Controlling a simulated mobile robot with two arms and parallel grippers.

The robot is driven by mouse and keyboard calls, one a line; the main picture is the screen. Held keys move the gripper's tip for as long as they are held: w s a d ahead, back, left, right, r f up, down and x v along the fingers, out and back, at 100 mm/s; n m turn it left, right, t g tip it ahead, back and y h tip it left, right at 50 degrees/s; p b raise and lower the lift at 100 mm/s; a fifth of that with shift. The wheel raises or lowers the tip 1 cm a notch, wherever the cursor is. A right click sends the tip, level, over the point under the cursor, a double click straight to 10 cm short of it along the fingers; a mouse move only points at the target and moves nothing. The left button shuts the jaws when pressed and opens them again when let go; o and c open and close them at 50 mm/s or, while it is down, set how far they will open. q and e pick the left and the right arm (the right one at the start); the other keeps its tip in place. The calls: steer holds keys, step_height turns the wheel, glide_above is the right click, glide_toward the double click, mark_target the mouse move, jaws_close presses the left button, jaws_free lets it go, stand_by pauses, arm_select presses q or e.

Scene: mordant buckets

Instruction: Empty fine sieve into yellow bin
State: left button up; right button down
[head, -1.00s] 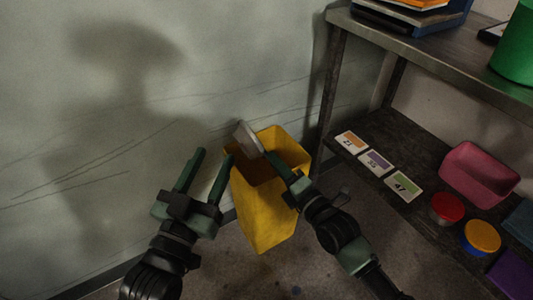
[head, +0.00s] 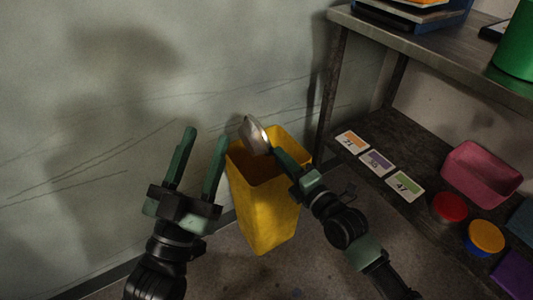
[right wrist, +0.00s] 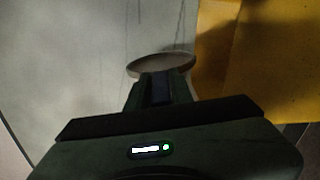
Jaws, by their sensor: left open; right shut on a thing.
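The yellow bin (head: 265,215) stands on the floor against the wall, open at the top. My right gripper (head: 273,146) is shut on the fine sieve (head: 252,132), a small greyish round piece held tilted over the bin's mouth at its far left side. The sieve (right wrist: 160,64) also shows beyond the fingers in the right wrist view, seen nearly edge-on, with the yellow bin (right wrist: 270,70) to its right. I cannot tell whether anything is in the sieve. My left gripper (head: 205,133) is open and empty, left of the bin.
A dark shelf (head: 410,224) stands right of the bin, carrying number cards (head: 378,163), a pink tub (head: 480,173), a red-lidded jar (head: 449,207) and a yellow-lidded jar (head: 486,237). A green bucket (head: 515,50) stands on the upper shelf. Bare wall lies to the left.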

arm_select(q)
steer(key=shift+s+r, duration=0.15)
steer(key=shift+r, duration=0.1)
arm_select(e)
steer(key=shift+w+d+r, duration=0.1)
steer(key=shift+d, duration=0.05)
arm_select(q)
steer(key=shift+w+f+g, duration=0.4)
steer(key=shift+w+f, duration=0.05)
steer(key=shift+f, duration=0.3)
arm_select(e)
steer(key=shift+w+d+m, duration=0.3)
steer(key=shift+d+m, duration=0.05)
steer(key=shift+m, duration=0.65)
arm_select(q)
steer(key=shift+w+f, duration=0.1)
steer(key=shift+f, duration=0.2)
arm_select(e)
steer(key=shift+w+d+m, duration=0.3)
steer(key=shift+d+m, duration=0.1)
steer(key=shift+m, duration=0.6)
